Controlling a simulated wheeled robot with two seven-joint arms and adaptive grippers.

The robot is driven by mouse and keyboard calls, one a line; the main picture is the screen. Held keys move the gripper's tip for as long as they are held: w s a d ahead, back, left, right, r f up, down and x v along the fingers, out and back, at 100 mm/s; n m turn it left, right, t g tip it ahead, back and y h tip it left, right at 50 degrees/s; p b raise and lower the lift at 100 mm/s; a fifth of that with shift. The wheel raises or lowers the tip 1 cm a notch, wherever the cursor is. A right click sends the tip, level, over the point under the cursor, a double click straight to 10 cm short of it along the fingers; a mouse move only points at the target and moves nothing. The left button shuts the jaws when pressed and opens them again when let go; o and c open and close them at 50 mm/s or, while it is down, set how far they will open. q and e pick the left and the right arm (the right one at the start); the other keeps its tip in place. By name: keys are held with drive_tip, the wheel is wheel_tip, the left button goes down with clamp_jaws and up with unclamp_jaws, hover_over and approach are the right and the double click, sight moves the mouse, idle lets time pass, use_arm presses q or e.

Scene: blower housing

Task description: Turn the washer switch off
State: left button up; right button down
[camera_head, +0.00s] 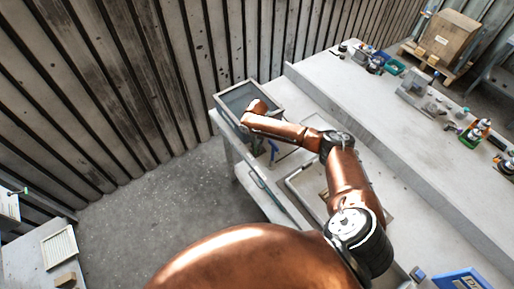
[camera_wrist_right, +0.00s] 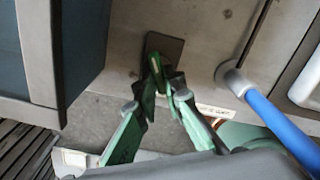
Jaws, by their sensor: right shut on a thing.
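The washer switch shows in the right wrist view as a small dark brown plate (camera_wrist_right: 168,44) on a grey panel, with its lever mostly hidden by my fingertips. My right gripper (camera_wrist_right: 158,72) has green fingers that come together at this plate, shut on the switch lever. Whether the lever is up or down cannot be told. In the head view the right gripper (camera_head: 257,145) is small and partly hidden under my copper arm, at the front of the bench by the grey-framed washer box (camera_head: 231,93). My left gripper is not in view.
A blue hose or handle (camera_wrist_right: 280,122) with a grey end stands right of the gripper. The box's frame (camera_wrist_right: 40,55) is close on the left. A long bench (camera_head: 440,150) holds several small items, and a cardboard box (camera_head: 446,38) is at the back right. Open floor lies left.

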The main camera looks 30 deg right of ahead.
drive_tip(key=shift+w+d+r, duration=0.1)
idle(0.4)
drive_tip(key=c, duration=2)
unclamp_jaws()
wheel_tip(320, 180, up, 12)
